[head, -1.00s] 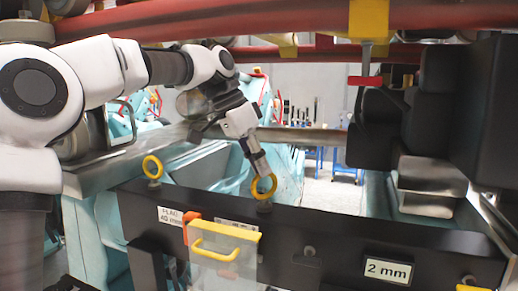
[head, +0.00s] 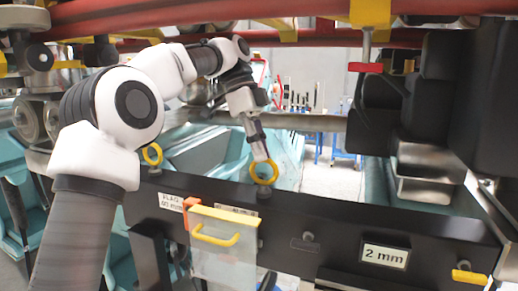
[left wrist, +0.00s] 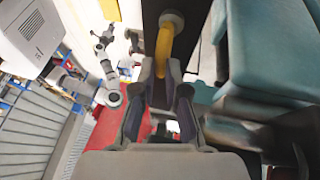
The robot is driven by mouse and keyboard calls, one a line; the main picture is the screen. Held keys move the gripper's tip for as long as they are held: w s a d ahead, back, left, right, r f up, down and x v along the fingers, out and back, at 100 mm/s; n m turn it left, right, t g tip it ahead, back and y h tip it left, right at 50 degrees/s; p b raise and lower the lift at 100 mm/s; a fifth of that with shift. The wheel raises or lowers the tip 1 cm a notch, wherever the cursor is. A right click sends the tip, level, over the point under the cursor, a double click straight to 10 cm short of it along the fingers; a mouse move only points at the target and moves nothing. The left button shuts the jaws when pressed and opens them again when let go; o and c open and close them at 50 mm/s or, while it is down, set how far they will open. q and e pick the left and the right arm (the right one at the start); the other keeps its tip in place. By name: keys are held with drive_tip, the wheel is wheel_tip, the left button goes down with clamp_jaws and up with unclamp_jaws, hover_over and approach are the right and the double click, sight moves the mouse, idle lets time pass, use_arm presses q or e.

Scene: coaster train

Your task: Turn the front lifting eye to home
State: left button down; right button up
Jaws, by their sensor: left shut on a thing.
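A yellow ring-shaped lifting eye (head: 264,180) stands upright on a dark stub on top of the black beam (head: 330,222). My left gripper (head: 262,161) reaches down from above and is shut on the top of this ring. In the left wrist view the ring (left wrist: 165,42) shows edge-on, with the fingers (left wrist: 165,78) closed around its near part. A second yellow lifting eye (head: 152,154) stands further left, apart from the gripper. I cannot tell from the pictures where a home mark lies. My right gripper is not in view.
A clear panel with a yellow top and handle (head: 222,240) hangs on the beam's front, beside an orange piece (head: 190,207). A "2 mm" label (head: 385,256) is to the right. Red pipes (head: 260,38) run overhead. Black blocks (head: 460,110) crowd the right.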

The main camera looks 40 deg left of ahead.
use_arm(q)
drive_tip(key=shift+f+m+g, duration=0.2)
drive_tip(key=shift+m+g, duration=0.1)
drive_tip(key=shift+m, duration=0.1)
drive_tip(key=c, duration=1.2)
unclamp_jaws()
drive_tip(key=shift+d+r, duration=0.1)
